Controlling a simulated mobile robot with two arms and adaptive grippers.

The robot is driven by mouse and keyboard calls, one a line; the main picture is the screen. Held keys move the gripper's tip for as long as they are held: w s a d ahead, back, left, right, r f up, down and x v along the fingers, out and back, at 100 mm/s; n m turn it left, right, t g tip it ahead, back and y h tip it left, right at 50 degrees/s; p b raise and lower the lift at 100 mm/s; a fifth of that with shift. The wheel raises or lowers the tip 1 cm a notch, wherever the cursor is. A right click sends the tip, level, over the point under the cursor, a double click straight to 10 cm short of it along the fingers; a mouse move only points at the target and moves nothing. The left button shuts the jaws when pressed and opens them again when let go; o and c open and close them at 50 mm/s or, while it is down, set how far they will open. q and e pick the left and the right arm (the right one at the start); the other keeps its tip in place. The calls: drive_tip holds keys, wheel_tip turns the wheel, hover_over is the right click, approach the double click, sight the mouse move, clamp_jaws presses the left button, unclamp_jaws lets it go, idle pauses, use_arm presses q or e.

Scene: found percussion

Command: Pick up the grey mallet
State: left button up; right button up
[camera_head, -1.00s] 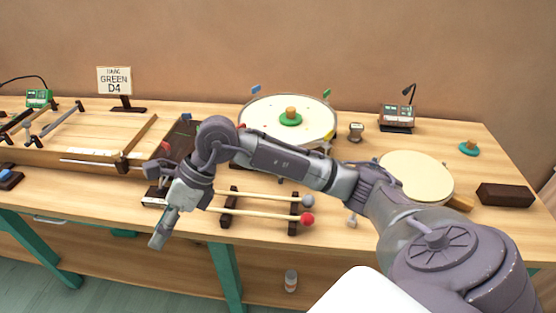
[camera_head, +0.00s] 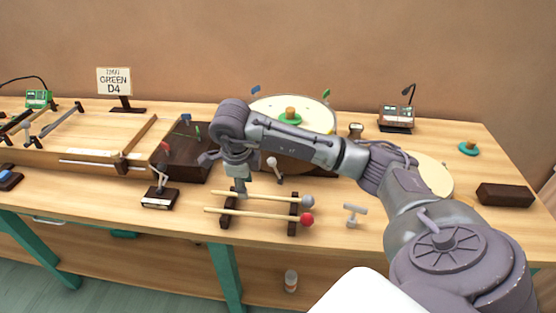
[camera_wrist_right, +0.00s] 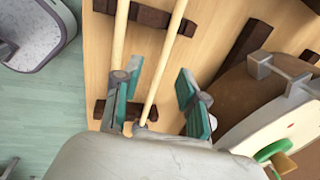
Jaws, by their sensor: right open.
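The grey mallet is a pale wooden stick with a grey ball head (camera_head: 308,201). It lies across two dark rests, parallel to and behind the red-headed mallet (camera_head: 307,220). My right gripper (camera_head: 240,190) points down over the handle part of the grey mallet, left of its head. In the right wrist view, the open teal fingers (camera_wrist_right: 158,92) stand on either side of the grey mallet's stick (camera_wrist_right: 165,62). The red mallet's stick (camera_wrist_right: 122,22) runs partly behind the left finger. I cannot tell whether a finger touches either stick. My left gripper is not in view.
The dark rests (camera_head: 293,215) stand near the table's front edge. A small grey T-shaped object (camera_head: 355,213) is to their right, a small dark stand (camera_head: 160,197) to their left. A dark box (camera_head: 183,150) and a round drum (camera_head: 322,117) are behind.

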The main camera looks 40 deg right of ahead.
sight(261, 197)
drive_tip(key=f, duration=0.1)
drive_tip(key=d+f, duration=0.1)
drive_tip(key=f, duration=0.3)
drive_tip(key=shift+w+d+p, duration=0.15)
drive_tip(key=shift+w+p, duration=0.15)
drive_tip(key=shift+w, duration=0.1)
clamp_jaws()
